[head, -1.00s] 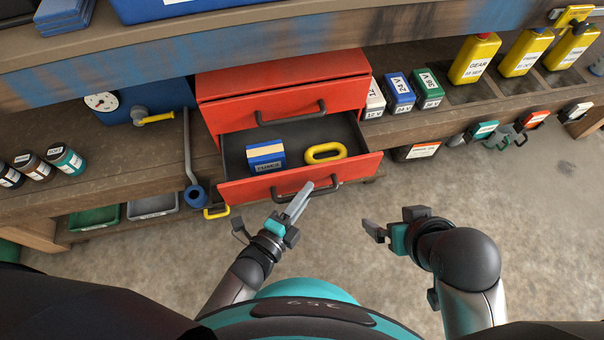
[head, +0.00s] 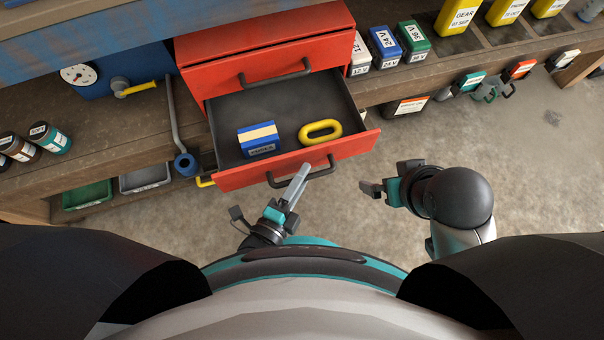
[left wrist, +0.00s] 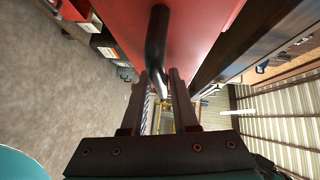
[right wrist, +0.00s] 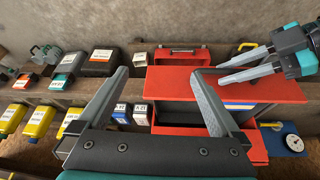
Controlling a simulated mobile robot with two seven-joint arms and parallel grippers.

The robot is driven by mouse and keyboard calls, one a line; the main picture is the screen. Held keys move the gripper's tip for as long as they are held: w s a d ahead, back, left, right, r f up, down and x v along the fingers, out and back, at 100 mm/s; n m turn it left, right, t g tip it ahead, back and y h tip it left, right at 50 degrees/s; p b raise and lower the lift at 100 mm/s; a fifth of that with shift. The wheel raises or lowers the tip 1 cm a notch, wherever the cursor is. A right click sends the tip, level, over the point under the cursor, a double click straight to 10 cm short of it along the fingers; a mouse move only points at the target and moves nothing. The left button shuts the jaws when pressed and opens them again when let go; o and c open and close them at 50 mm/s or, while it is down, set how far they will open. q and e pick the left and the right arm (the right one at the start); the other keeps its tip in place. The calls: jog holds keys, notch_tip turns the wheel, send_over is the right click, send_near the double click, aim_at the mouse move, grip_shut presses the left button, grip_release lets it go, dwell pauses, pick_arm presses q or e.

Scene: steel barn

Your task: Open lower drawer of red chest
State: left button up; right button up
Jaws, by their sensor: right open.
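Inside the drawer lie a blue-and-cream block (head: 259,139) and a yellow ring (head: 320,132). My left gripper (head: 302,175) is at the lower drawer's dark handle (head: 276,183). In the left wrist view the handle (left wrist: 157,45) runs between the two fingers (left wrist: 160,82), which are closed on it. The upper drawer's handle (head: 275,76) is free and that drawer is shut. My right gripper (head: 384,180) is open and empty, right of the drawer front.
A blue box with a gauge (head: 75,74) and a grey wrench-like tool (head: 176,125) are left of the chest. Battery-like boxes (head: 383,46) and yellow bottles (head: 458,15) stand on the right. Trays (head: 145,178) sit low at left. Concrete floor (head: 530,190) is clear at right.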

pick_arm(q)
jog(key=shift+o, duration=1.3)
jog(key=shift+s, duration=0.1)
jog(key=shift+s+a, duration=0.2)
jog(key=shift+s, duration=0.1)
jog(key=p+v, duration=0.3)
jog(key=v, duration=1.1)
jog(key=shift+s+p, duration=0.2)
jog(key=shift+p, duration=0.2)
pick_arm(e)
notch_tip(320, 180, down, 8)
jog(key=g, duration=0.1)
jog(key=shift+s, duration=0.2)
